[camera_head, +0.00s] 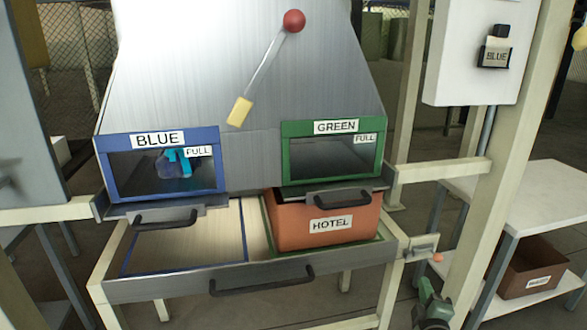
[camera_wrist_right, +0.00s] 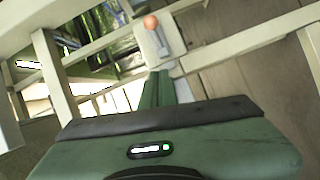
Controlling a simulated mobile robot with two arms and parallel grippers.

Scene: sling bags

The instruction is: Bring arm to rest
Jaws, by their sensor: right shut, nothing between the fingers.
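My right gripper (camera_head: 426,286) is at the lower right of the head view, below and near a small orange-knobbed latch (camera_head: 424,247) on the frame's right side. Its green fingers also show in the wrist view (camera_wrist_right: 158,88), closed together with nothing between them. The latch's orange knob (camera_wrist_right: 151,22) is beyond the fingertips there, apart from them. My left gripper is not in view.
A metal machine has a blue-framed window (camera_head: 112,180) and a green-framed window (camera_head: 284,160). Below, an orange HOTEL bin (camera_head: 290,235) sits in the drawer's right part; the left part is empty. A white shelf (camera_head: 545,190) with a brown box (camera_head: 530,270) stands right.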

